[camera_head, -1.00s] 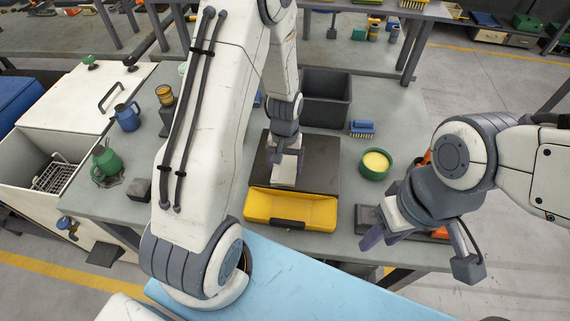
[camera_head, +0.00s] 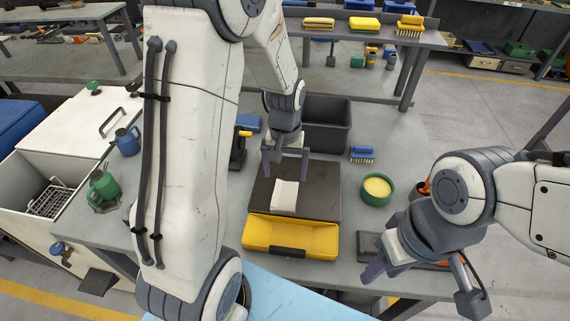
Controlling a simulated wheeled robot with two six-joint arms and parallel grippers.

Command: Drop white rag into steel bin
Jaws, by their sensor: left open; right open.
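The white rag (camera_head: 285,196) lies folded on a dark flat plate (camera_head: 325,190) on the grey bench. My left gripper (camera_head: 286,170) is open, with its two fingers spread just behind and above the rag's far edge, and nothing shows between them. A dark grey open bin (camera_head: 335,112) stands on the bench behind my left gripper, partly hidden by the arm. Its inside floor is not visible. My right gripper (camera_head: 378,272) is at the bench's front right edge, apart from the rag; no held thing shows.
A yellow tray (camera_head: 325,240) sits in front of the plate. A green pot (camera_head: 372,198) and a blue brush (camera_head: 362,154) stand to the right. A green can (camera_head: 104,187) and a blue jug (camera_head: 127,142) are at the left. Bare bench shows right of the bin.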

